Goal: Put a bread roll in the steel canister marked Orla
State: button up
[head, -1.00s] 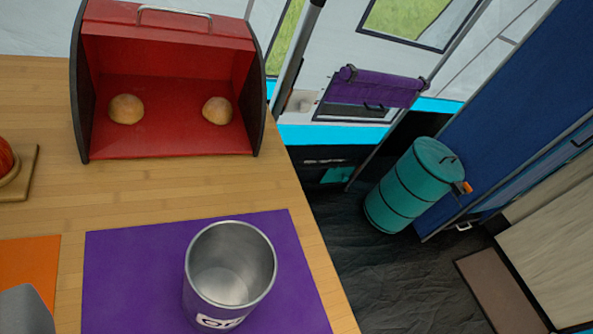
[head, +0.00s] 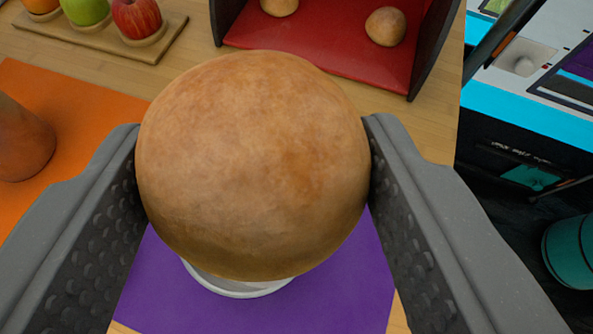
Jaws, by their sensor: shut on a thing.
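My gripper (head: 253,165) is shut on a bread roll (head: 255,150), large and round in front of the camera, with one grey finger on each side. Below the roll, a pale curved rim (head: 237,289) shows over the purple mat (head: 345,285). It fits the steel canister's place on that mat, but the roll hides most of it, including any label and its opening. I cannot tell the height gap between roll and rim. Two more rolls, one at the left (head: 279,6) and one at the right (head: 385,27), sit in the red bread box (head: 330,55).
A wooden board (head: 95,42) at the upper left holds several fruits. A brown rounded object (head: 20,140) stands on an orange mat (head: 70,100) at the left. The table's edge runs down the right, with a teal barrel (head: 570,252) on the floor beyond.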

aim_at(267, 242)
jog(key=shift+f+b, duration=2.2)
jog(key=shift+f, duration=0.3)
jog(key=o, duration=1)
jog(key=p+v, duration=0.1)
jog(key=v, duration=1.2)
jog(key=shift+s+d+r, duration=0.1)
jog(key=shift+s+r, duration=0.1)
jog(key=shift+s, duration=0.15)
